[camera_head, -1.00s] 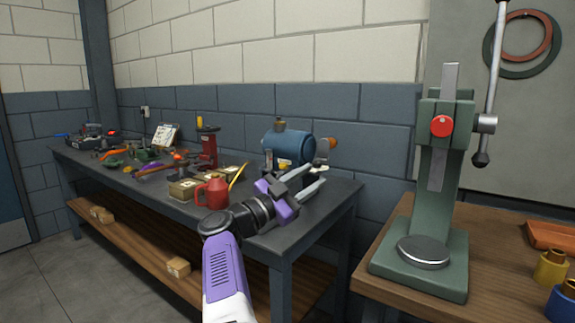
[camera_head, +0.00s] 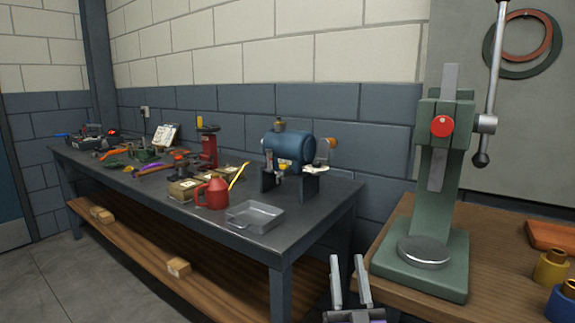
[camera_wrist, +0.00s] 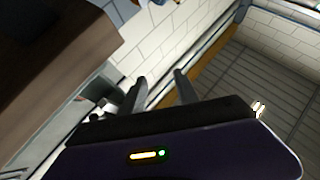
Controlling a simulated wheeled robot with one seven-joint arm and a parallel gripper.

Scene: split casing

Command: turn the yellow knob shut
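A blue cylindrical tank (camera_head: 289,147) stands on a dark stand at the right end of the long grey bench. A small yellow knob (camera_head: 283,168) shows low on its front; its turn position is too small to tell. My gripper (camera_head: 348,262) is at the bottom of the head view, fingers pointing up in the picture, well below and right of the tank and apart from it. Its two grey fingers stand apart with nothing between them. The wrist view also shows the gripper (camera_wrist: 160,78) empty; the knob is not recognisable there.
A shallow metal tray (camera_head: 255,217) and a red can (camera_head: 212,194) stand left of the tank. A green press (camera_head: 428,240) stands on a wooden table at right. A gap separates bench and table. Several tools lie farther left on the bench.

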